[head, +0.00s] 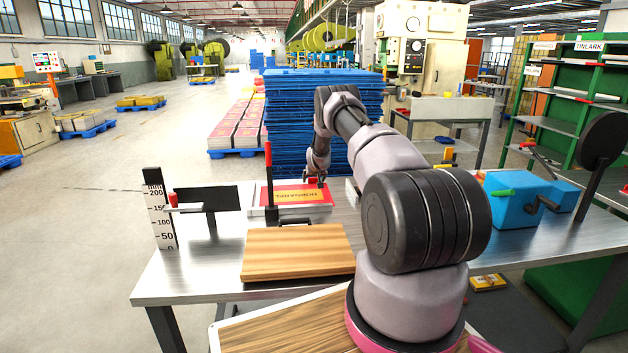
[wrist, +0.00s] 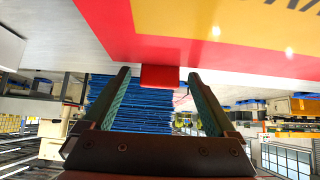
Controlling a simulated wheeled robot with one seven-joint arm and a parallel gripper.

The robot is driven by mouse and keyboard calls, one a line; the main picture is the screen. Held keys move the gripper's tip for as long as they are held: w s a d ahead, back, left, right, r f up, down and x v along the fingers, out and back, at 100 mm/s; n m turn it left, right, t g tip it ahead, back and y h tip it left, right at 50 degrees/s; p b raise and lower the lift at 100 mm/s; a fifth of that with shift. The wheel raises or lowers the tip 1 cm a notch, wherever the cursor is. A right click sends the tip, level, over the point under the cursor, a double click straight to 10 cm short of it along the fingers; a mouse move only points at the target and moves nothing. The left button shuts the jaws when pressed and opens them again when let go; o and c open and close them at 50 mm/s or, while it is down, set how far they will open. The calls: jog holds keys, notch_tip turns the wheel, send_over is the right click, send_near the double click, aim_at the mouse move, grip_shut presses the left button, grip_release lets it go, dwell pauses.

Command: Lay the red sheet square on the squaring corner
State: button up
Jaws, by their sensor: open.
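The red sheet (head: 288,189) has a yellow panel with dark lettering. It lies flat on a grey block or stack at the back of the metal table, and fills the top of the wrist view (wrist: 130,40). A small red tab (wrist: 160,77) stands at its edge. My gripper (head: 316,182) is at the sheet's far right edge. In the wrist view its two fingers (wrist: 158,78) are apart, one on each side of the tab, with no visible grip on it. I cannot clearly pick out the squaring corner; the arm hides part of the table.
A wooden board (head: 297,252) lies in front of the sheet. A black post with a red top (head: 268,180) stands at the sheet's left. A height scale (head: 160,210) and a black plate (head: 207,197) are further left. A blue machine (head: 515,200) stands right.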

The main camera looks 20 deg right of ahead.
jog(key=s+a+r+y, duration=0.1)
jog(key=s+a+r, duration=0.55)
jog(key=r, duration=0.65)
jog(key=s+a+r, duration=0.3)
jog(key=s+r, duration=0.6)
jog(key=r, duration=0.4)
jog(key=s+a+r+y, duration=0.1)
jog(key=s+a+r, duration=0.55)
jog(key=r, duration=0.65)
jog(key=s+a+r+y, duration=0.1)
jog(key=s+a+r, duration=0.1)
jog(key=s+r, duration=0.5)
jog(key=s+a+r, duration=0.2)
jog(key=s+a, duration=0.1)
jog(key=s, duration=0.9)
jog(key=s+a, duration=0.2)
jog(key=s, duration=0.8)
jog(key=s+a+m+g+y, duration=0.1)
jog(key=s+a, duration=0.1)
jog(key=s, duration=0.8)
jog(key=shift+s+a+f+g+y, duration=0.25)
jog(key=shift+s+g+y, duration=0.05)
jog(key=shift+d, duration=0.15)
